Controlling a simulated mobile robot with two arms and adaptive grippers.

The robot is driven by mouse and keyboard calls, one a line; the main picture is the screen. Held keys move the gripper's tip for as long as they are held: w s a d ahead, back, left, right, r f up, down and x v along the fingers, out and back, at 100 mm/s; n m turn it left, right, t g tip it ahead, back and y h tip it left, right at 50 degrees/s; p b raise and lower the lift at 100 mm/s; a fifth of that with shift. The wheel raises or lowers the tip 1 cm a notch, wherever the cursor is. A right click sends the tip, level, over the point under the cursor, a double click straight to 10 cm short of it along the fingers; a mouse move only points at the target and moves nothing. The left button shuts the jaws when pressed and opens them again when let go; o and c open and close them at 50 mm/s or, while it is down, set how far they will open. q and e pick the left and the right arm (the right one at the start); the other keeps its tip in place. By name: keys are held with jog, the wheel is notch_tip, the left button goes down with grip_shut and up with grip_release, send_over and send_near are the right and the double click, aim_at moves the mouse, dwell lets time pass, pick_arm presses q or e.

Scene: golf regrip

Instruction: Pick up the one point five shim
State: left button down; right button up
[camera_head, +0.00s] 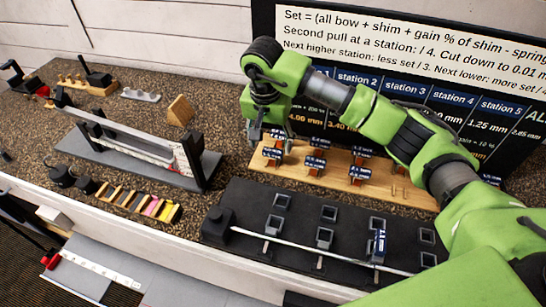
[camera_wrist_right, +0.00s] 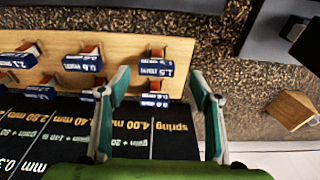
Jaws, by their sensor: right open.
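The shim labelled 1.5 mm (camera_wrist_right: 155,67) has a blue tag and a reddish-brown body. It stands on the wooden board (camera_wrist_right: 120,48), and it shows at the near left of the board in the head view (camera_head: 272,153). My right gripper (camera_wrist_right: 160,76) is open, with one finger on each side of this shim in the wrist view and nothing held. In the head view my right gripper (camera_head: 268,130) hangs over the left end of the board. I cannot tell the height of the fingertips. My left gripper is not in view.
Another blue-tagged shim (camera_wrist_right: 155,100) stands close behind, nearer the screen. Several more tagged shims (camera_head: 315,162) stand to its right. A dark station screen (camera_head: 330,85) rises behind the board. A black fixture with a shaft (camera_head: 250,205) lies in front. A wooden wedge (camera_head: 180,109) stands left.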

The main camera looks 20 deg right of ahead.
aim_at(273, 150)
jog(key=f+p, duration=0.1)
jog(key=f, duration=0.1)
jog(key=f+p, duration=0.1)
jog(key=f, duration=0.1)
jog(key=shift+w+d+p, duration=0.1)
jog(key=shift+d+p, duration=0.25)
jog(key=shift+d, duration=0.05)
jog(key=shift+w+d+f, duration=0.1)
jog(key=shift+w+f, duration=0.05)
jog(key=shift+f, duration=0.3)
jog(key=c, duration=1.2)
